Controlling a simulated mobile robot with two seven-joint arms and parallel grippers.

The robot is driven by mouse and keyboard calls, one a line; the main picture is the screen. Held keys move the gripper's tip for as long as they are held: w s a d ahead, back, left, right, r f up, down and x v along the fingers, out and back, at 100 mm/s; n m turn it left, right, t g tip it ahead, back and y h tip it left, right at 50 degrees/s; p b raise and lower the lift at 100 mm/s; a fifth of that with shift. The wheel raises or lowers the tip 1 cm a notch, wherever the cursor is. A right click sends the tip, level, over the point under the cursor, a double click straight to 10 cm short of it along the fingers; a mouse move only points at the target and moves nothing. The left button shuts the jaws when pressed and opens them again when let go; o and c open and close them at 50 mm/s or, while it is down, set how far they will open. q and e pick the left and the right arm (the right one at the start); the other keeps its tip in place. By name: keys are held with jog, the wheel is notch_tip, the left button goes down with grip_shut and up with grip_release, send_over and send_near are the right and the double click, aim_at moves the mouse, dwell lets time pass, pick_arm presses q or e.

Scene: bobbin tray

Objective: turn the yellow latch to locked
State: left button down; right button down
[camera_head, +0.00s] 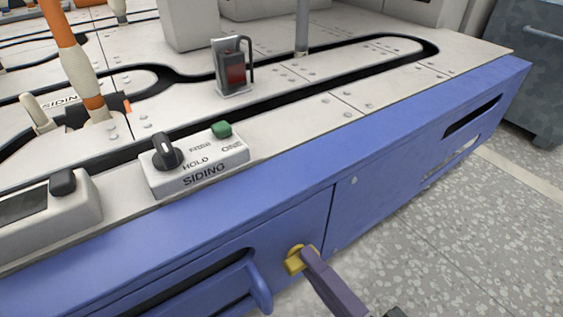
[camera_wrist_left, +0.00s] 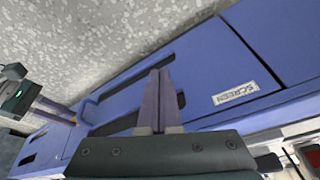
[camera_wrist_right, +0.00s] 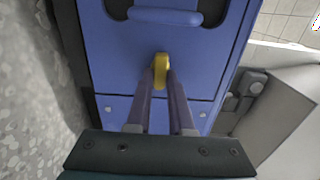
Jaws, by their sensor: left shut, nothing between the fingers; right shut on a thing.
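The yellow latch (camera_head: 295,261) sits on the blue front panel of the bench, right of a blue handle. My right gripper (camera_head: 308,255) reaches it from the lower right and is shut on it. In the right wrist view the latch (camera_wrist_right: 161,68) shows between the two fingertips (camera_wrist_right: 161,78), which touch its sides. The fingers partly cover the latch, and I cannot tell its locked or unlocked setting. My left gripper (camera_wrist_left: 160,75) is shut and empty in front of the blue panel, near a SCREEN label. It is not in the head view.
A SIDING control box (camera_head: 200,165) with a black knob and green button stands on the bench edge. A blue handle (camera_head: 258,290) protrudes left of the latch. A dark cabinet (camera_head: 535,60) stands at the far right. The speckled floor (camera_head: 480,240) is clear.

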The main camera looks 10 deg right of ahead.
jog(key=c, duration=0.8)
grip_release()
jog(key=p+v, duration=0.1)
jog(key=v, duration=0.9)
